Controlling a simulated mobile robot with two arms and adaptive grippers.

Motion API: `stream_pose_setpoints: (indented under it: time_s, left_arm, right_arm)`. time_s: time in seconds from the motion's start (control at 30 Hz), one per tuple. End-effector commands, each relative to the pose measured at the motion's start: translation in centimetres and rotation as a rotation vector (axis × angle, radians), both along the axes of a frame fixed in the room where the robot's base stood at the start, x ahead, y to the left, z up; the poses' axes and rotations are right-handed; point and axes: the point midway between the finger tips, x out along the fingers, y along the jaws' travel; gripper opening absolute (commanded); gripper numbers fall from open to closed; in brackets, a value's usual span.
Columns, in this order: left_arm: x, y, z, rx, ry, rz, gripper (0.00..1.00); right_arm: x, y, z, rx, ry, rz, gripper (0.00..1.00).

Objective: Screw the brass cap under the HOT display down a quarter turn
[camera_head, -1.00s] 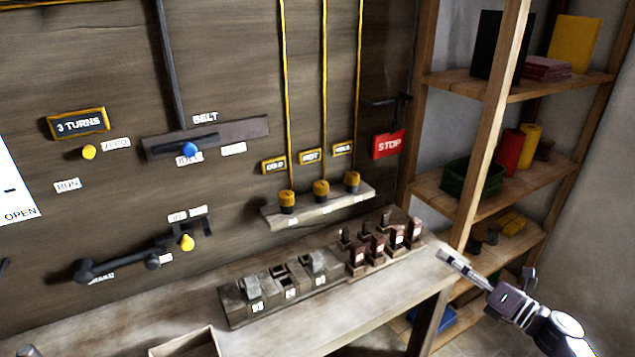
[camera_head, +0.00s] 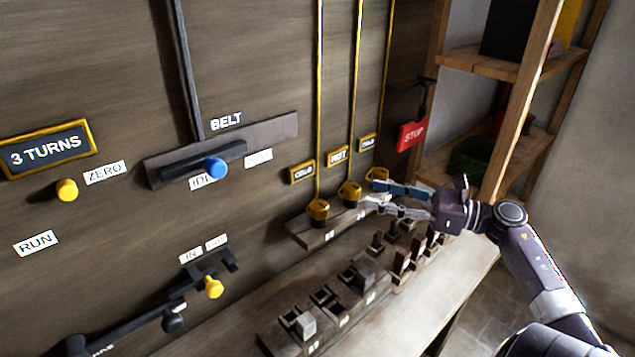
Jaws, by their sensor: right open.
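The small HOT display (camera_head: 338,156) hangs on the wall between two COLD displays. Under it a round brass cap (camera_head: 349,191) sits upright on the wooden ledge (camera_head: 322,234), between a left brass cap (camera_head: 318,208) and a right brass cap (camera_head: 377,174). My right gripper (camera_head: 372,195) reaches in from the right, open, with its fingertips just right of the HOT cap. Its upper finger partly covers the right cap. I cannot tell whether a fingertip touches the HOT cap. My left gripper is not in view.
Racks of dark and grey blocks (camera_head: 311,345) stand on the bench below the ledge. A red STOP sign (camera_head: 412,134) hangs right of the displays. Yellow pipes run up above the caps. A wooden shelf unit (camera_head: 522,105) stands at the right, behind my right arm.

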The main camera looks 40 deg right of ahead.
Motion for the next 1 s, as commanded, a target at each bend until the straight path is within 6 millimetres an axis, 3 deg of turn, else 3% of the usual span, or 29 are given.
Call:
stream_pose_setpoints:
  time_s: [0.17, 0.33, 0.47, 0.57, 0.8, 0.93, 1.0]
  left_arm:
    - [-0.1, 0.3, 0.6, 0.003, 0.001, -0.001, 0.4]
    - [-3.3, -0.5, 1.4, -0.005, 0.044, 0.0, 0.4]
    - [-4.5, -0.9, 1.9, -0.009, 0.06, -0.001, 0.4]
    - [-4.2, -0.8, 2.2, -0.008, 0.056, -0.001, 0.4]
    - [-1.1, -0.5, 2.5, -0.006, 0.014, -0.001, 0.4]
    - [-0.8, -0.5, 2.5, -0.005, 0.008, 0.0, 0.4]
    - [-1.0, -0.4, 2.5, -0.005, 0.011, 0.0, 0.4]
  right_arm:
    - [1.0, 0.7, 0.3, -0.015, -0.005, 0.005, 0.46]
    - [3.3, 2.2, 0.5, -0.011, -0.006, 0.005, 0.46]
    - [5.0, 3.2, 0.4, -0.011, -0.006, 0.004, 0.46]
    - [5.9, 3.7, 0.3, -0.011, -0.005, 0.004, 0.46]
    - [6.6, 4.2, 0.0, -0.012, -0.003, 0.003, 0.46]
    - [6.6, 4.2, 0.0, -0.012, -0.003, 0.003, 0.46]
    - [6.6, 4.2, 0.0, -0.012, -0.003, 0.003, 0.4]
